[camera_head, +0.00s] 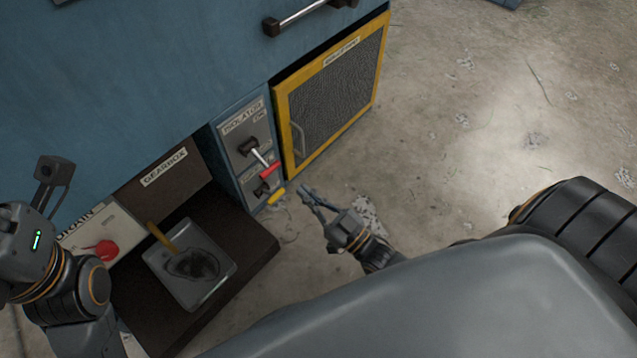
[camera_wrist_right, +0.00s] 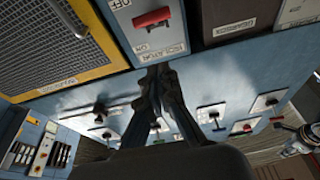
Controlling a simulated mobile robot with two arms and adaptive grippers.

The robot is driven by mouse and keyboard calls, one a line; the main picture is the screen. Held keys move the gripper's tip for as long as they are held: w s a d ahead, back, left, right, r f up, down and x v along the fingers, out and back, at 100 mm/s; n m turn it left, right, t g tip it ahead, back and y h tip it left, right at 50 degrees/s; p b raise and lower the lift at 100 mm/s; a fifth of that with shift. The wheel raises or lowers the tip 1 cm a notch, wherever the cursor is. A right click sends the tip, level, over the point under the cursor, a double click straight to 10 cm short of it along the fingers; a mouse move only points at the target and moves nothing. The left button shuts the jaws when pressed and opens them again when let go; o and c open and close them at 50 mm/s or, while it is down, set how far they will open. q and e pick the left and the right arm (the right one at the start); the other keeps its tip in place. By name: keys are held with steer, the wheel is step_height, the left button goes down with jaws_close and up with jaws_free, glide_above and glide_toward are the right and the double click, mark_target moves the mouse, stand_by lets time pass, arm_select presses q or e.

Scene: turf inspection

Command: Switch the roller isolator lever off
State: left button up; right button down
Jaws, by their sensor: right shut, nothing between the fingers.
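The isolator panel (camera_head: 232,143) is a grey plate on the blue cabinet, labelled ISOLATOR and ON at its top. Its lever has a pale shaft and a red handle (camera_head: 269,170) that sticks out and slants down right. In the right wrist view the red handle (camera_wrist_right: 152,18) lies between the OFF and ON marks; its exact setting is unclear. My right gripper (camera_head: 306,191) is shut and empty, right of and slightly below the red handle, apart from it. Its fingers (camera_wrist_right: 158,78) also show in the right wrist view. My left arm is at the left edge; its fingers are not visible.
A yellow-handled lever (camera_head: 276,195) sits just below the red one. A yellow-framed mesh guard (camera_head: 281,118) is close on the right. A dark ledge (camera_head: 262,248) bears a grey tray (camera_head: 205,290). A red knob (camera_head: 106,250) is at left. Floor at right is open.

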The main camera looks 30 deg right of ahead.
steer(key=shift+v, duration=1.55)
